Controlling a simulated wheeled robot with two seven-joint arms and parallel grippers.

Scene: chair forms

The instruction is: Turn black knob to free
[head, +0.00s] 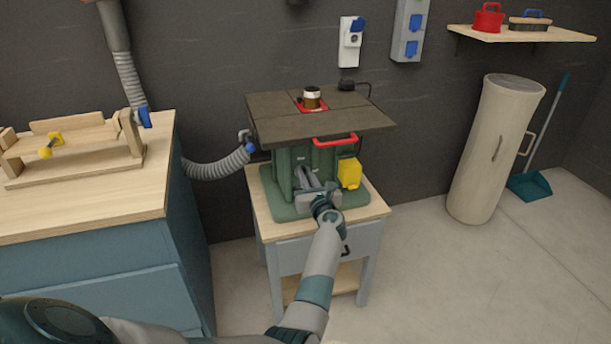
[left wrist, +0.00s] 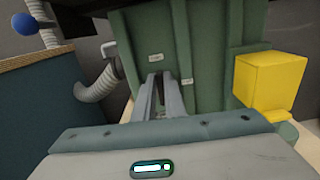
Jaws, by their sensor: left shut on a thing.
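The green router table (head: 330,160) stands on a small wood-topped stand. My left gripper (head: 303,176) reaches its front panel, fingers pointing into the panel. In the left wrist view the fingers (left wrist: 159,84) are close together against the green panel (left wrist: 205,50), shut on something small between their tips. I take this to be the black knob, which the fingers hide, so its turn cannot be seen. Two small pale labels show on the panel, one above the fingertips (left wrist: 155,57) and one to their right (left wrist: 187,82). My right gripper is not in view.
A yellow box (head: 350,173) sits right of the gripper, and a red handle (head: 335,140) is above it. A grey hose (head: 218,165) joins the machine from the left. A workbench (head: 90,200) stands at left.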

